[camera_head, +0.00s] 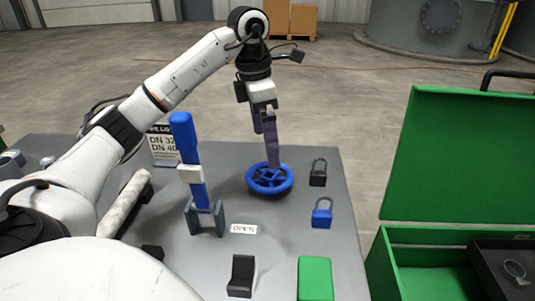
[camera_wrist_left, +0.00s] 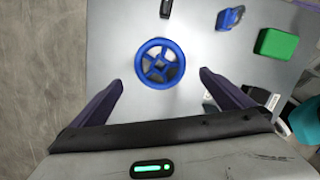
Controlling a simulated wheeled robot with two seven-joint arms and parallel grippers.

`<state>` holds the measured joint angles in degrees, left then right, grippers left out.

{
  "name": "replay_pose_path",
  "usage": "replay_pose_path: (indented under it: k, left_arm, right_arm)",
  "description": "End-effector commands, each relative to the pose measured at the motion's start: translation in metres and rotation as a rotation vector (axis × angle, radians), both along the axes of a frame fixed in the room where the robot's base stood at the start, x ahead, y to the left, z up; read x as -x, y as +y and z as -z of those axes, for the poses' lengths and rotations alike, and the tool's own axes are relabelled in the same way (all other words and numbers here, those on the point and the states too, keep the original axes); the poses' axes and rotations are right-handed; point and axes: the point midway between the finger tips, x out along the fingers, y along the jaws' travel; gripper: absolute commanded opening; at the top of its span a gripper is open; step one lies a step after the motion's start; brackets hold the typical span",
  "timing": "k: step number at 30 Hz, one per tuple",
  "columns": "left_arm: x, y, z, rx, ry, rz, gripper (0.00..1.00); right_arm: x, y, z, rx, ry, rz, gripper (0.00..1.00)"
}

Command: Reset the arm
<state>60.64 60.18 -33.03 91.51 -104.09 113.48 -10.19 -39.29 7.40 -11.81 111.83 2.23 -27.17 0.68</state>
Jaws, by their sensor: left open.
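My left arm (camera_head: 185,72) reaches in from the left over the grey table. Its gripper (camera_head: 266,150) points down above the blue handwheel (camera_head: 270,180). In the left wrist view the two dark fingers (camera_wrist_left: 160,80) are spread wide and empty, with the blue handwheel (camera_wrist_left: 159,64) beyond and between their tips. I cannot tell how far the tips are above the wheel. My right gripper is not in view.
The table holds a blue lever (camera_head: 191,160), an OPEN label (camera_head: 244,229), a black padlock (camera_head: 318,173), a blue padlock (camera_head: 322,214), a black block (camera_head: 241,276) and a green block (camera_head: 315,279). An open green case (camera_head: 455,150) stands right of the table.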

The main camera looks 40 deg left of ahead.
Motion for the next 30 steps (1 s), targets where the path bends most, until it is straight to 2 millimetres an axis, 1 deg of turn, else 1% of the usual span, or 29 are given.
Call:
replay_pose_path:
  k: [1,6,18,20,23,26,30]
  left_arm:
    - [0.0,0.001,-0.009,0.0,-0.001,0.0,1.0]
    - [0.002,0.001,-0.021,0.001,0.001,0.0,1.0]
    - [0.002,0.001,-0.02,0.001,0.003,0.0,1.0]
    - [0.002,0.001,-0.017,0.001,0.003,0.0,1.0]
    - [0.002,0.0,-0.005,0.001,0.006,0.001,1.0]
    - [0.0,-0.001,0.011,0.0,0.006,0.0,1.0]
    - [-0.003,-0.002,0.038,0.001,0.006,0.0,1.0]
  right_arm:
    - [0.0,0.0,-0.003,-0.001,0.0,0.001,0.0]
    - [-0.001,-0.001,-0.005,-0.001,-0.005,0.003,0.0]
    - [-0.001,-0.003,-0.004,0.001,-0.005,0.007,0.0]
    - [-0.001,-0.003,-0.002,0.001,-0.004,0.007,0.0]
    - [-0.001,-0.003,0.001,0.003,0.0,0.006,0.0]
    - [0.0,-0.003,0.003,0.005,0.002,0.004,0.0]
    - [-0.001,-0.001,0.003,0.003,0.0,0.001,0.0]
